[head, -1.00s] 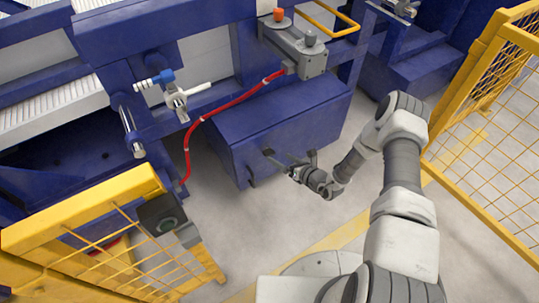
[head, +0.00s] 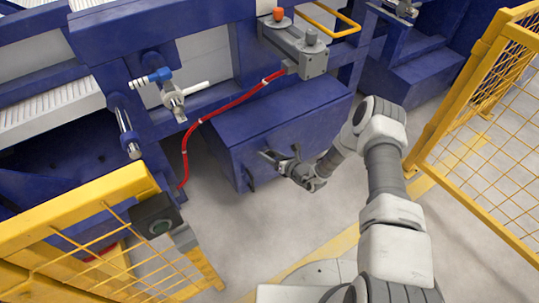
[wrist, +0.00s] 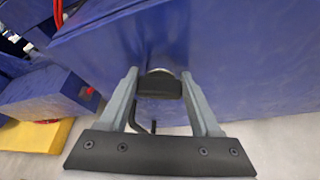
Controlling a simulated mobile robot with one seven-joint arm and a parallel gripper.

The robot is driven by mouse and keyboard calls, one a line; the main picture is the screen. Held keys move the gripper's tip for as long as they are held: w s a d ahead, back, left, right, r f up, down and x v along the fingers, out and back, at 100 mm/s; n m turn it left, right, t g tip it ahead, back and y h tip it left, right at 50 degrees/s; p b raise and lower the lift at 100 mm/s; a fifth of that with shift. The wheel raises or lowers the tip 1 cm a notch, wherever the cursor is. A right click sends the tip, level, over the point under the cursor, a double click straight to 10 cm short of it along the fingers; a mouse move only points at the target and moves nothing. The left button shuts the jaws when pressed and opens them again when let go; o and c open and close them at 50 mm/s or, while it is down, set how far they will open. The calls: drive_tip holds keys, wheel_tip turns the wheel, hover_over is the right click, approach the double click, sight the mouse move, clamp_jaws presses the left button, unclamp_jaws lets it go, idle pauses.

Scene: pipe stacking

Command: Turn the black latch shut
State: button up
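In the head view my gripper (head: 281,154) is at the front face of the blue box (head: 270,115), and I cannot make out the latch there.
A thin black handle (wrist: 144,127) sits close by the latch, partly hidden by my gripper. A red hose (head: 207,116) runs above the box. Yellow mesh fences (head: 478,140) stand right and front left. The grey floor before the box is clear.

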drive_tip(key=c, duration=0.8)
drive_tip(key=shift+s+a+r+n+h+p, duration=0.1)
drive_tip(key=shift+r+n+h+p, duration=0.15)
drive_tip(key=shift+n+p, duration=0.7)
drive_tip(key=shift+f+n+t+h+p, duration=0.1)
drive_tip(key=shift+n+t+h+p, duration=0.45)
drive_tip(key=shift+p, duration=0.45)
drive_tip(key=shift+o, duration=0.2)
drive_tip(key=shift+f, duration=0.15)
drive_tip(key=o, duration=1.4)
drive_tip(key=shift+c, duration=0.2)
drive_tip(key=p+v, duration=0.6)
drive_tip(key=v, duration=1.1)
drive_tip(key=shift+s, duration=0.25)
